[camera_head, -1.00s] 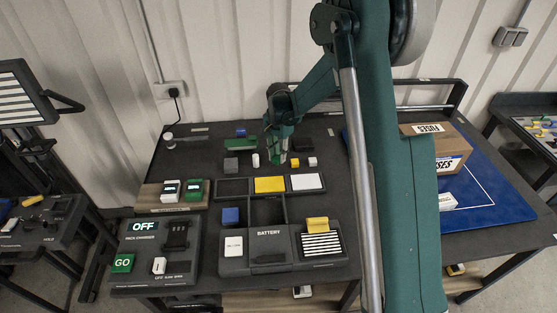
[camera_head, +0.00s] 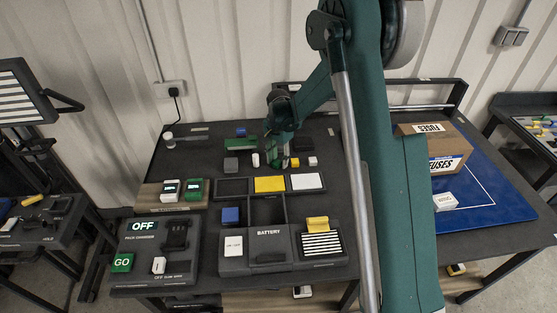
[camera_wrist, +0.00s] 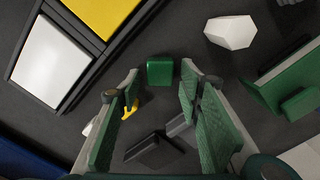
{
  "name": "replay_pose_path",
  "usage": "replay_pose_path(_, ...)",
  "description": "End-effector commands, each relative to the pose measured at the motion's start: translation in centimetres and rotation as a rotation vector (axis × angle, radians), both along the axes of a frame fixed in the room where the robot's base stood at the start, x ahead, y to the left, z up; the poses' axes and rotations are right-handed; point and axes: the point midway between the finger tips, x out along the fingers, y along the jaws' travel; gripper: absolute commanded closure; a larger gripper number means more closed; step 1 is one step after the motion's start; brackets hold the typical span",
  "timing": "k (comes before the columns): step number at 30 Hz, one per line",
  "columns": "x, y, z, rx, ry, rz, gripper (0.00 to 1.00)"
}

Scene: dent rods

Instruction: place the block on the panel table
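My gripper (camera_wrist: 160,80) is open, its two green pads spread apart in the wrist view. A small green block (camera_wrist: 160,71) lies on the dark panel table (camera_wrist: 195,80), centred in the gap between the fingertips; I cannot tell how far below them it is. In the head view my gripper (camera_head: 280,158) is low over the middle of the panel table (camera_head: 190,150), behind the yellow tile (camera_head: 269,184). The green block cannot be told apart from my green fingers there.
A white block (camera_wrist: 230,32) and a green part (camera_wrist: 290,85) lie to the right in the wrist view. A yellow piece (camera_wrist: 131,108) is partly behind the left finger. In the head view, the battery panel (camera_head: 268,258) is in front and a fuse box (camera_head: 445,150) stands right.

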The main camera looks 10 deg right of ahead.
Motion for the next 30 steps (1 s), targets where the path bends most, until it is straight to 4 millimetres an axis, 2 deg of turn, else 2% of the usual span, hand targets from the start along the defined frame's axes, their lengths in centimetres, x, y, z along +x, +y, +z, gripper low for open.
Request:
replay_pose_path(8,0.0,0.0,0.2,0.000,0.000,0.000,0.64)
replay_pose_path(14,0.0,0.0,1.2,0.000,0.000,0.000,0.64)
replay_pose_path(20,0.0,0.0,3.6,0.000,0.000,0.000,0.64)
replay_pose_path(30,0.0,0.0,9.1,0.000,0.000,0.000,0.64)
